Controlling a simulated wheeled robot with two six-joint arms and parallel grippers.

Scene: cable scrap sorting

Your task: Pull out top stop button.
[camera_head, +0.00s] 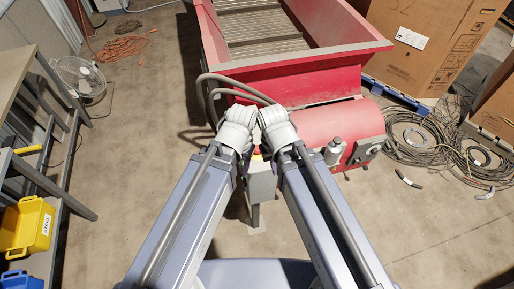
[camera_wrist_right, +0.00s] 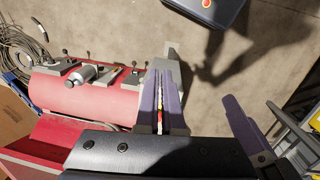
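The grey control box (camera_head: 261,181) stands on a thin post in the head view, just below my two wrists. A bit of yellow and red shows at its top edge, mostly covered by my wrists. In the right wrist view, my right gripper (camera_wrist_right: 162,78) has two purple fingers close together with a narrow gap. Red and yellow parts of the stop button (camera_wrist_right: 160,115) show in that gap; whether the fingers touch them I cannot tell. A purple finger (camera_wrist_right: 241,130), seemingly of my left gripper, is apart at the right. In the head view both sets of fingertips are hidden.
A red machine (camera_head: 350,125) with a hopper stands behind the box. Valves and levers (camera_wrist_right: 85,74) line its red cylinder. Cable coils (camera_head: 417,138) and cardboard boxes (camera_head: 425,50) are at right. A yellow bin (camera_head: 27,226) and a fan (camera_head: 80,77) are at left.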

